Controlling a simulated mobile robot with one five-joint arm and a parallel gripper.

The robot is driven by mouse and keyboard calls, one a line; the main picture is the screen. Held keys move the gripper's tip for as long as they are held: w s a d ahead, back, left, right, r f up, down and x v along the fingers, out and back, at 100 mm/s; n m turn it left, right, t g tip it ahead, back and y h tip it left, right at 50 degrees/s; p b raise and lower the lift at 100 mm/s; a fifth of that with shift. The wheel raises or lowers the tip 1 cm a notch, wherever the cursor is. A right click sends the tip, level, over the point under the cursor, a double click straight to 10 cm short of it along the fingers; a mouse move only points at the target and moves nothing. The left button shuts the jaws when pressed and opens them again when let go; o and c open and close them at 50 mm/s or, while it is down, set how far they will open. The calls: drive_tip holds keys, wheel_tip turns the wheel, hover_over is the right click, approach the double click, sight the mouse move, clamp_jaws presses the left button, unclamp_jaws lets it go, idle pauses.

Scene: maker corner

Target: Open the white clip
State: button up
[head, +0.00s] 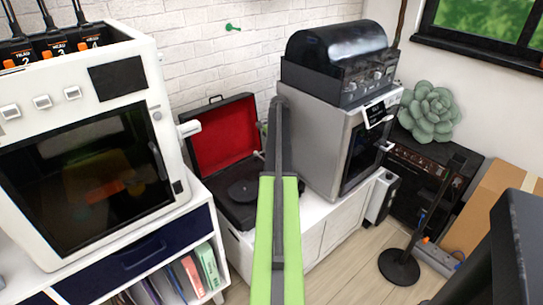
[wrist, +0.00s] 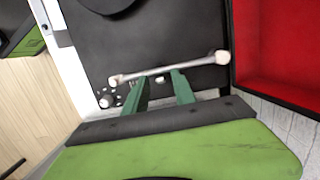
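The wrist view shows a turntable deck (wrist: 90,55), dark grey, with a pale tonearm (wrist: 195,65) lying across it. A small white piece (wrist: 160,79) sits beside the tonearm, between my fingertips; it may be the white clip, but it is too small to tell whether it is open or shut. My gripper (wrist: 160,76) has two green fingers, apart, with their tips close to the tonearm. I cannot tell whether they touch anything. In the head view my arm hides the gripper and part of the record player (head: 240,190).
The record player's raised red lid (head: 222,135) stands close to my gripper and also shows in the wrist view (wrist: 275,45). A white printer (head: 90,150) stands at left. A grey machine (head: 320,135) stands at right. A black floor stand (head: 400,267) stands on the wood floor.

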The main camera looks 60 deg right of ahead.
drive_tip(key=shift+r, duration=0.1)
wheel_tip(320, 180, up, 17)
drive_tip(key=d+p, duration=0.2)
drive_tip(key=p, duration=1.5)
drive_tip(key=shift+s+d, duration=0.3)
drive_tip(key=shift+s, duration=0.1)
